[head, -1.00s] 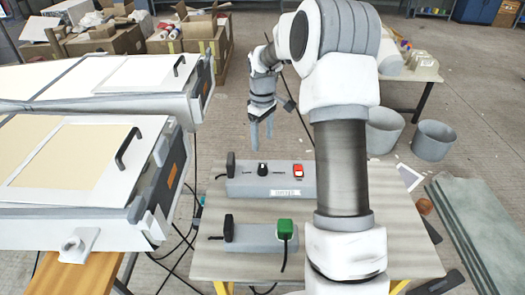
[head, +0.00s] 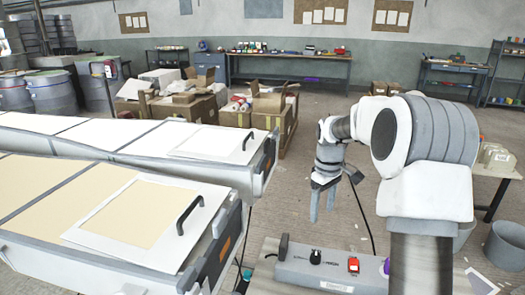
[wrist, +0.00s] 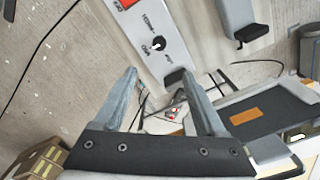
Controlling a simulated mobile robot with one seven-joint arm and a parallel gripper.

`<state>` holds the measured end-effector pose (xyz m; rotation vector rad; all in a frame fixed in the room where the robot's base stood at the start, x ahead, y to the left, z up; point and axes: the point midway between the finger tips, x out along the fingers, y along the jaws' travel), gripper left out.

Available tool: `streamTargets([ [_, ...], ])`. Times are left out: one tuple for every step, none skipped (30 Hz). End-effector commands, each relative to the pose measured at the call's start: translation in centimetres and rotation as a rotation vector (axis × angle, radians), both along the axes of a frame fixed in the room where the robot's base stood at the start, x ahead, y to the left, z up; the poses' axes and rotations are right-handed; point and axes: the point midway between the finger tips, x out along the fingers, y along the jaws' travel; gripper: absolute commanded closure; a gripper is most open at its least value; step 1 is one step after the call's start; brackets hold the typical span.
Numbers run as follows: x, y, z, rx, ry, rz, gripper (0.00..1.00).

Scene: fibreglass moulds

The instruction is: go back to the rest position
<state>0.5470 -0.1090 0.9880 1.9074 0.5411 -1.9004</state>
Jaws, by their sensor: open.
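My gripper (head: 322,202) hangs fingers-down from my bent arm, above and behind the grey control box. Its two fingers are apart with nothing between them, as the wrist view (wrist: 172,98) also shows. The grey control box (head: 325,272) stands on the table, with a black knob (head: 315,257) and a red switch (head: 353,265) on top. In the wrist view the box (wrist: 160,40) lies beyond the fingertips, with its knob (wrist: 158,44) in sight. My gripper is apart from the box.
Two long mould benches with framed panels (head: 155,215) and black handles (head: 190,213) fill the left. Cardboard boxes (head: 270,105) stand behind them. Grey buckets (head: 505,243) stand at right. Open floor (head: 330,110) lies behind my gripper.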

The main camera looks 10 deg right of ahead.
Motion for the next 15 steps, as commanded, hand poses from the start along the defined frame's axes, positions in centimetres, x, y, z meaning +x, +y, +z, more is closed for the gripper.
streamTargets([
  [-0.3, 0.3, 1.0, -0.006, -0.01, -0.005, 0.27],
  [-0.6, 0.5, 1.5, -0.009, -0.015, -0.01, 0.27],
  [-1.0, 0.9, 2.4, -0.016, -0.024, -0.017, 0.27],
  [-1.4, 1.2, 3.2, -0.021, -0.033, -0.024, 0.27],
  [-1.9, 1.5, 3.9, -0.025, -0.041, -0.033, 0.27],
  [-2.6, 2.0, 5.0, -0.031, -0.052, -0.046, 0.27],
  [-3.1, 2.3, 5.8, -0.036, -0.062, -0.057, 0.27],
  [-3.6, 2.6, 6.5, -0.039, -0.071, -0.066, 0.27],
  [-4.4, 3.1, 7.5, -0.044, -0.084, -0.081, 0.27],
  [-4.9, 3.4, 8.2, -0.047, -0.095, -0.091, 0.27],
  [-5.5, 3.7, 8.9, -0.05, -0.105, -0.103, 0.27],
  [-6.3, 4.1, 9.7, -0.053, -0.118, -0.117, 0.27],
  [-7.0, 4.4, 10.4, -0.056, -0.127, -0.129, 0.27],
  [-7.6, 4.6, 11.0, -0.057, -0.139, -0.139, 0.27],
  [-8.4, 5.0, 11.8, -0.059, -0.153, -0.155, 0.27],
])
